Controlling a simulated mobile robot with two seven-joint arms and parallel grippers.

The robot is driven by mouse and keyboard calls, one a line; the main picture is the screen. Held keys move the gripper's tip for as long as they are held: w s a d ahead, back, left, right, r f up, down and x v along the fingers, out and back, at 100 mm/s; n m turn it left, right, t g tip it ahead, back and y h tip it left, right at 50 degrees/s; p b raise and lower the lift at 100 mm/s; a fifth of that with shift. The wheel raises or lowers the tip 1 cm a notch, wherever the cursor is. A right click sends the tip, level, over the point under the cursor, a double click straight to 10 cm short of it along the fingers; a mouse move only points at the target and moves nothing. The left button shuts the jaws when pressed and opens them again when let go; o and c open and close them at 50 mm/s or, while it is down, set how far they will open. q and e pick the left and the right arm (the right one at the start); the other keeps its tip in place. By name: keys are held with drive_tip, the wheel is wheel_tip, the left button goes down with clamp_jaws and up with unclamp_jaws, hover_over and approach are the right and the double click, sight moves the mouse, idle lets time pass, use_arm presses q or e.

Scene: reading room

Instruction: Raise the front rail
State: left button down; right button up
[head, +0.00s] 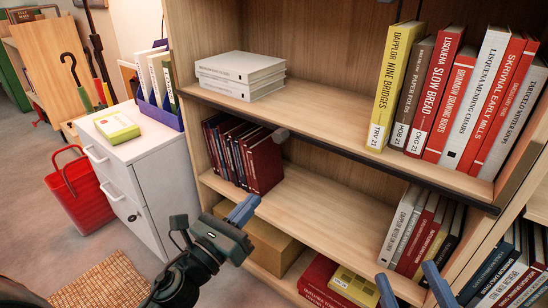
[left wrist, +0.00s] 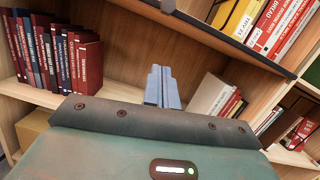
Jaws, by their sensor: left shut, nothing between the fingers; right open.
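The front rail (head: 345,150) is a long dark bar along the front edge of the upper shelf board, below the standing books. My right gripper (head: 411,282) is open and empty at the bottom edge, before the lower books.
Upright books (head: 450,100) and a white book stack (head: 241,75) stand on the upper shelf. Dark red books (head: 262,163) and a leaning row (head: 425,232) occupy the middle shelf, with bare board between. A white cabinet (head: 145,170) and red basket (head: 78,195) stand left.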

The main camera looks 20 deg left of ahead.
use_arm(q)
drive_tip(key=w+d+r+p, duration=0.1)
drive_tip(key=w+d+r, duration=0.1)
drive_tip(key=w+r, duration=0.4)
drive_tip(key=shift+w+d+p, duration=0.15)
drive_tip(key=shift+w+p, duration=0.25)
drive_tip(key=shift+w, duration=1.2)
use_arm(e)
drive_tip(key=shift+s+f+h, duration=0.15)
drive_tip(key=shift+f+h, duration=0.3)
drive_tip(key=shift+h, duration=0.05)
use_arm(q)
wheel_tip(320, 180, up, 11)
drive_tip(key=p, duration=1.1)
hover_over(282, 135)
drive_tip(key=s+a, duration=0.1)
drive_tip(key=s, duration=0.1)
drive_tip(key=shift+f, duration=0.1)
use_arm(e)
drive_tip(key=d+g+h, duration=0.1)
drive_tip(key=g+h, duration=0.1)
drive_tip(key=d+m+g+h, duration=0.1)
drive_tip(key=d+g, duration=0.1)
drive_tip(key=shift+s+h, duration=0.2)
drive_tip(key=shift+h, duration=0.2)
